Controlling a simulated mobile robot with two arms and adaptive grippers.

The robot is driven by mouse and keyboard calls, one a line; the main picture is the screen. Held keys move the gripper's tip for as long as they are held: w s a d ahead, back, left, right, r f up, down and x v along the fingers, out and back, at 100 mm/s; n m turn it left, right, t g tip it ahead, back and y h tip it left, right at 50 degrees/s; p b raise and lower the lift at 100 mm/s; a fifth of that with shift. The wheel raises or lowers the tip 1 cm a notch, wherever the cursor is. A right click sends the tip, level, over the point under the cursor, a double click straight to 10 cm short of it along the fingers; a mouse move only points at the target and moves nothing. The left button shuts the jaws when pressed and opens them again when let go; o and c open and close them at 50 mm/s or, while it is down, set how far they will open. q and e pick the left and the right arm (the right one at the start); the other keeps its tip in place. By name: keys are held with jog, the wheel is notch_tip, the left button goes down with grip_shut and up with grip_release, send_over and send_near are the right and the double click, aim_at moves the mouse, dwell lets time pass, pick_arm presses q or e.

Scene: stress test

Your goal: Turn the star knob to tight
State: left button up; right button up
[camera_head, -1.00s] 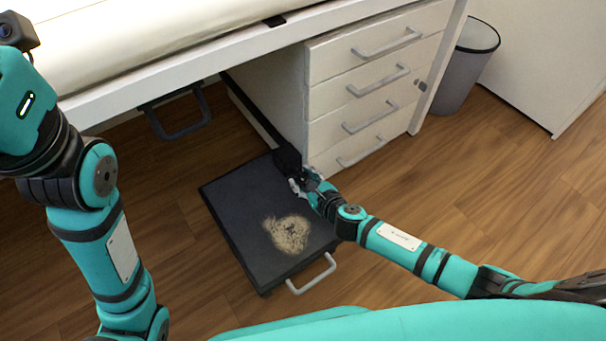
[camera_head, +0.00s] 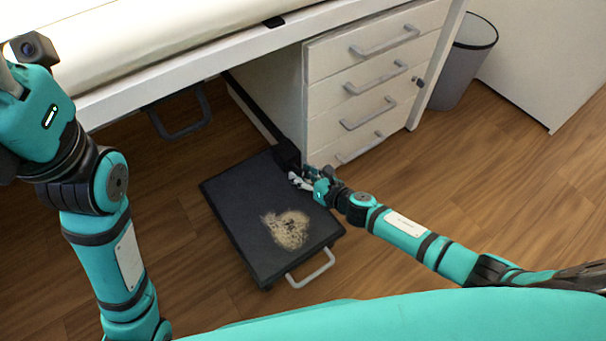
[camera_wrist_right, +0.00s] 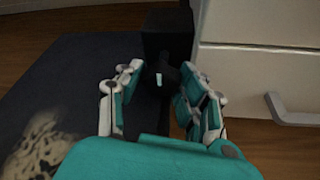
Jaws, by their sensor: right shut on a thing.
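The star knob (camera_wrist_right: 161,74) is a small dark knob on the side of a black block (camera_wrist_right: 167,32) in the right wrist view. My right gripper (camera_wrist_right: 160,80) has its fingers on both sides of the knob and is shut on it. In the head view the right gripper (camera_head: 301,180) is at the far right corner of the dark flat platform (camera_head: 243,205), next to the black block (camera_head: 287,156). The knob is too small and dark there to make out, and its pointer and any tight mark cannot be read. My left gripper is out of view.
A white drawer unit (camera_head: 335,105) with grey handles stands close beside the block. The platform carries a pale worn patch (camera_head: 288,229) and a grey handle (camera_head: 311,269) at its near edge. A grey bin (camera_head: 464,65) stands at the back right. The wooden floor (camera_head: 500,200) at right is clear.

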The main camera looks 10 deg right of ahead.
jog(key=o, duration=0.9)
